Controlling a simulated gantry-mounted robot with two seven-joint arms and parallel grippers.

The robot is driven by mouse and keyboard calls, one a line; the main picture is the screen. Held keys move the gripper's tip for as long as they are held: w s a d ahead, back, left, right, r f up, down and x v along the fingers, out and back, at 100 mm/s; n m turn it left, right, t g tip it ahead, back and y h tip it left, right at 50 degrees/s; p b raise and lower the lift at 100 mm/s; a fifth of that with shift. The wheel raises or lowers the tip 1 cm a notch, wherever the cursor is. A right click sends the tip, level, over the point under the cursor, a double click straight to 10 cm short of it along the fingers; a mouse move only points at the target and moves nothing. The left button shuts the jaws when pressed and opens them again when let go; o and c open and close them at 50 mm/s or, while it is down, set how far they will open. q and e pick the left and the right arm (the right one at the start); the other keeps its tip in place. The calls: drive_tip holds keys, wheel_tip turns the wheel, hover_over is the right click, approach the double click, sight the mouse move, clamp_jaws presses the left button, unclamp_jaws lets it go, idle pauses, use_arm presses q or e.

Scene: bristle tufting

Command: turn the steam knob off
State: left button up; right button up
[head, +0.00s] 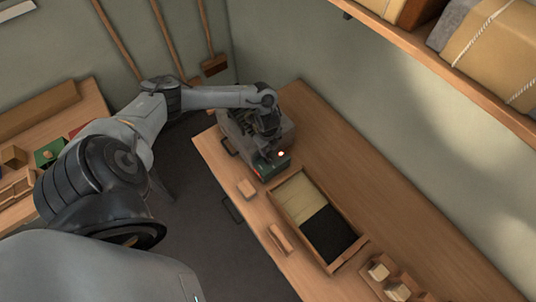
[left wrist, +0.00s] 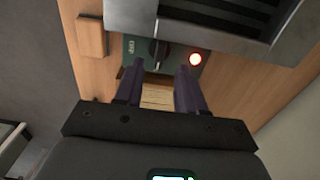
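The steam knob (left wrist: 158,49) is a small dark knob on a green panel (left wrist: 178,50) of a grey machine (left wrist: 222,12). A small label, too blurred to read surely, is beside it, and a lit orange-white lamp (left wrist: 195,59) is on its other side. In the head view the panel (head: 272,166) and lamp (head: 281,153) show, but the knob cannot be made out. My left gripper (left wrist: 160,68) is open, its two dark fingers apart, with the knob in line with the gap just beyond the fingertips. I cannot tell if they touch. My right gripper is not in view.
The machine stands on a wooden bench (head: 345,150). A divided wooden tray (head: 345,262) with pale and black material lies in front of it. Small wooden blocks (head: 246,188) lie near the bench edge. A shelf (head: 470,70) with wrapped bundles hangs on the wall.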

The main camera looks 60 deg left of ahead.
sight(268, 156)
use_arm(q)
drive_tip(key=shift+f, duration=2.75)
clamp_jaws()
